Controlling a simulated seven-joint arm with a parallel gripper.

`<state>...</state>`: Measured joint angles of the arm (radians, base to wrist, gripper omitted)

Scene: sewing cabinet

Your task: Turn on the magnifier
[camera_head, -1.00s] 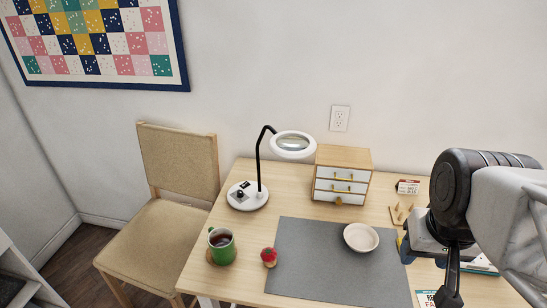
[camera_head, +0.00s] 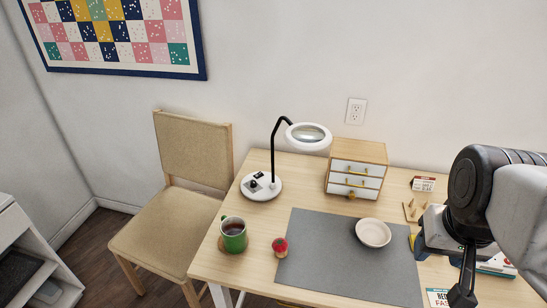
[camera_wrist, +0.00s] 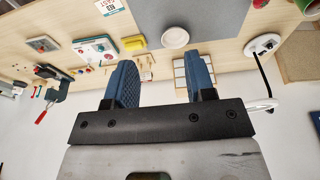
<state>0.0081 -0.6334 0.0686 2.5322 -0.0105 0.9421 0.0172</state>
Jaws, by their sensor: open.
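The magnifier lamp (camera_head: 263,187) stands at the back left of the table. It has a round white base with a dark switch and a black knob on top, a black bent neck and a white ring head (camera_head: 308,134) around a lens. I see no glow from the ring. In the wrist view its base (camera_wrist: 263,45) is at the upper right, beyond my fingers. My gripper (camera_wrist: 160,85) is open and empty, with two blue fingers apart. In the head view my arm is at the right edge, well away from the lamp, and the fingertips are not clear.
A small drawer cabinet (camera_head: 357,169) stands right of the lamp. A green mug (camera_head: 233,236), a red-topped pincushion (camera_head: 280,246) and a white dish (camera_head: 373,233) are nearer the front, around a grey mat (camera_head: 330,270). A chair (camera_head: 190,150) stands left of the table (camera_head: 215,262).

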